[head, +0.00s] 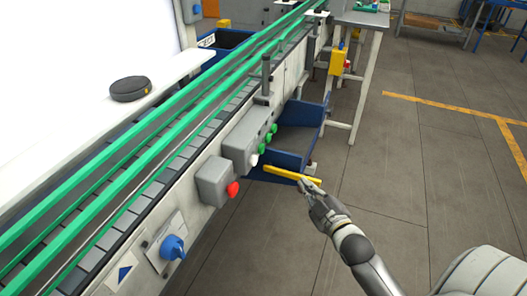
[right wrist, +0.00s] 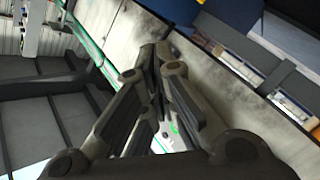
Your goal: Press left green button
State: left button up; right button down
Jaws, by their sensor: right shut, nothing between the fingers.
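Green buttons (head: 268,138) sit in a row on a grey control box (head: 240,143) on the conveyor's side, with a white button (head: 254,160) at the row's near end. The buttons are small in the head view, and I cannot make them out for certain in the right wrist view. My right gripper (head: 303,184) is shut and empty. It is to the right of and below the control box in the picture, apart from the buttons. Its closed fingers also show in the right wrist view (right wrist: 155,55). My left gripper is not in view.
A second grey box with a red button (head: 233,188) and a blue knob (head: 173,247) are nearer on the conveyor side. A blue bin with a yellow bar (head: 283,173) is beside my right gripper. Green rails (head: 150,119) run along the conveyor. Open floor lies right.

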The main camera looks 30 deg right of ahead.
aim_at(261, 149)
notch_tip(261, 149, up, 9)
jog(key=n+t, duration=0.1)
jog(key=t, duration=0.1)
jog(key=shift+s+a+r, duration=0.2)
jog(key=shift+s, duration=0.05)
jog(key=w+a+b, duration=0.1)
jog(key=w+a, duration=0.4)
jog(key=w, duration=0.1)
jog(key=shift+w+a, duration=0.4)
jog(key=shift+w, duration=0.1)
dwell(1.1)
jog(key=shift+w+a, duration=0.1)
jog(key=shift+a, duration=0.1)
jog(key=shift+w+a+p, duration=0.1)
jog(key=shift+p, duration=0.2)
